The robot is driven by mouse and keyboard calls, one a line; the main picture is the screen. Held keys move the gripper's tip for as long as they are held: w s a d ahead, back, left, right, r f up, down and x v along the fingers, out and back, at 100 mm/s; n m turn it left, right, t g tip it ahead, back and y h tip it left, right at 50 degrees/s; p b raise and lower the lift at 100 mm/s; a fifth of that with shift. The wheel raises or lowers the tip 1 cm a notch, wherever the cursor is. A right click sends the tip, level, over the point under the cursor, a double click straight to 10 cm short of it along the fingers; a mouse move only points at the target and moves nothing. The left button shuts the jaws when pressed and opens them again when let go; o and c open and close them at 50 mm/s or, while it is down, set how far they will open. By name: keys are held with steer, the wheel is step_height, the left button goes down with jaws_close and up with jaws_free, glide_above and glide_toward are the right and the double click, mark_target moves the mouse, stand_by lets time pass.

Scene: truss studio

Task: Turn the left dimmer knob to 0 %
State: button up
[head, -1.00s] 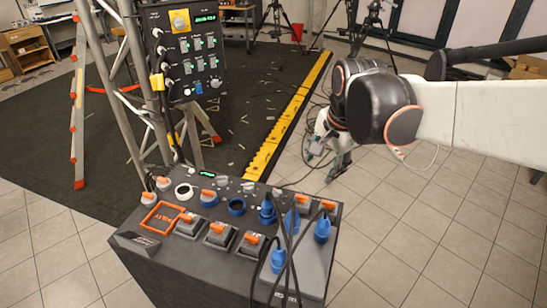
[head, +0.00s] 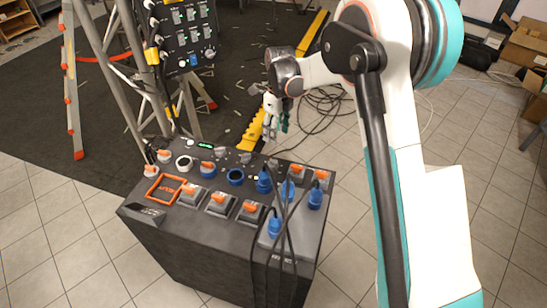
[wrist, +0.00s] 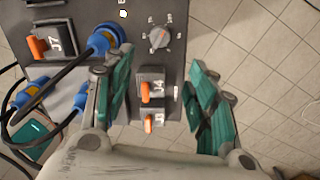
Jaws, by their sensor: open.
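The dimmer console is a dark grey box (head: 190,240) in the head view. Small grey knobs stand along its back edge, the leftmost one (head: 219,153) right of a green display (head: 205,146); their settings are too small to read. My gripper (head: 276,130) is open and empty, above and behind the console's back edge, to the right of that leftmost knob. In the wrist view, my open fingers (wrist: 155,78) frame orange-switched outlets J4 (wrist: 152,85) and J3. A grey dial knob (wrist: 160,37) with a printed scale lies just beyond them, apart from the fingers.
Blue plugs (head: 263,183) with black cables stand up on the console's right half. A truss and a hanging control panel (head: 185,40) rise behind its left side.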

mark_target(274, 161)
steer(key=f+b, duration=0.1)
steer(key=f, duration=0.4)
steer(key=f+b, duration=0.1)
steer(key=f, duration=0.3)
steer(key=a+f+b, duration=0.1)
steer(key=f, duration=0.4)
steer(key=shift+s+f, duration=0.15)
steer(key=shift+f, duration=0.2)
steer(key=shift+d, duration=0.1)
steer(key=shift+c, duration=0.2)
steer(key=c, duration=1)
